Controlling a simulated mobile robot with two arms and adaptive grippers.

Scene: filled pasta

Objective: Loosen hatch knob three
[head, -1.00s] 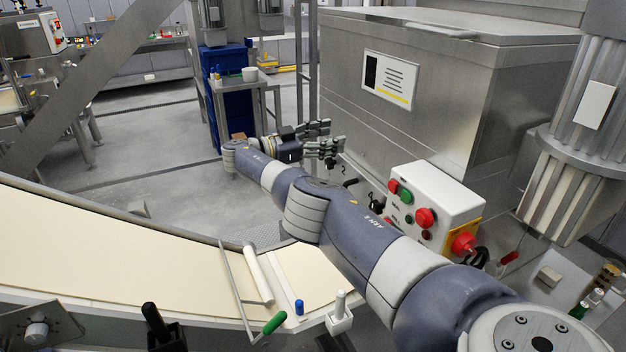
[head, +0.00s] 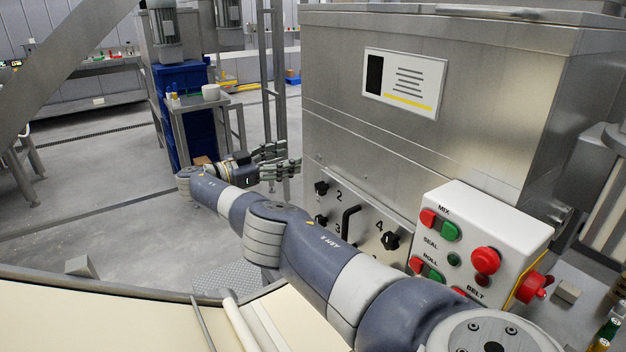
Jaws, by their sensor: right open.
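The hatch plate (head: 362,237) is on the lower front of the big steel machine, marked with black numbers. Knob three (head: 321,219) is a small dark knob beside the number 3, just above my right forearm. Knob two (head: 321,187) is above it, and knob four (head: 391,241) is to the right, past a black bar handle (head: 350,222). The plate's lower part is hidden by my right arm and the control box. My right gripper (head: 290,160) is open and empty, up and left of knob three in the picture and apart from it. My left gripper is out of view.
A white control box (head: 485,240) with red and green buttons stands right of the hatch. A pale belt (head: 130,315) runs along the bottom left. A small steel table (head: 205,101) and blue cabinet (head: 165,120) stand behind.

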